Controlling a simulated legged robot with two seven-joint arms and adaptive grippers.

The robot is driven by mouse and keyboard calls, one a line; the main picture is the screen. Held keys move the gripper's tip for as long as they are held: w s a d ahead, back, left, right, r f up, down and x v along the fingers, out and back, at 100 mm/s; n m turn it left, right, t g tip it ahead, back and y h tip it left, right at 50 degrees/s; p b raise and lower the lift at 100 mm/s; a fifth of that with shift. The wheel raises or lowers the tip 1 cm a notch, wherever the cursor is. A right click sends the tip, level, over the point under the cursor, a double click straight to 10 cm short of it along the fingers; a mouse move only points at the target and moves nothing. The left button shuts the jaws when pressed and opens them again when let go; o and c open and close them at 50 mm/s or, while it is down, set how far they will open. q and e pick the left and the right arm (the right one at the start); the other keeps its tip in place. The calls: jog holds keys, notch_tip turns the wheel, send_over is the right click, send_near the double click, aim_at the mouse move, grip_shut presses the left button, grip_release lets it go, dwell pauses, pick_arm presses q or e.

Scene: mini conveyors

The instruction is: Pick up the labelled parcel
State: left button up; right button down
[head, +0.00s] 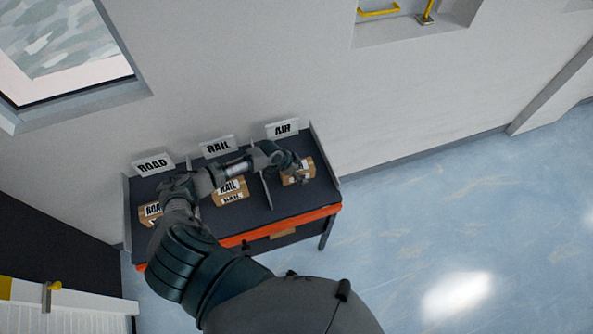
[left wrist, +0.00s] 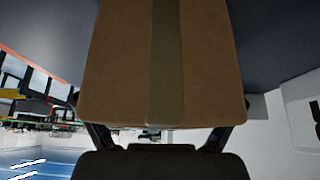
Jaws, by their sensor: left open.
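A brown parcel (head: 308,169) lies in the lane under the AIR sign (head: 282,129); its label is partly covered by my gripper. My left gripper (head: 299,174) is over this parcel. In the left wrist view a brown box with a darker tape strip (left wrist: 200,60) fills the upper middle, and the open fingers of the left gripper (left wrist: 160,108) show at either side of its near end. Whether they touch it I cannot tell. A RAIL parcel (head: 232,194) lies in the middle lane, and a ROAD parcel (head: 150,210) is partly hidden by my arm. My right gripper is not in view.
The dark conveyor table (head: 285,205) has lane dividers, an orange front edge (head: 290,221) and signs reading ROAD (head: 153,164) and RAIL (head: 217,146) along the wall. Open blue floor (head: 430,230) lies to the right. A white unit (head: 60,315) stands lower left.

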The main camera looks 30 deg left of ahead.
pick_arm(q)
jog(key=shift+d, duration=0.1)
jog(key=shift+d, duration=0.1)
jog(key=shift+c, duration=1.4)
jog(key=shift+d, duration=0.15)
jog(key=c, duration=0.8)
jog(key=shift+c, duration=0.9)
jog(key=shift+s+f, duration=0.1)
jog(key=shift+c, duration=0.2)
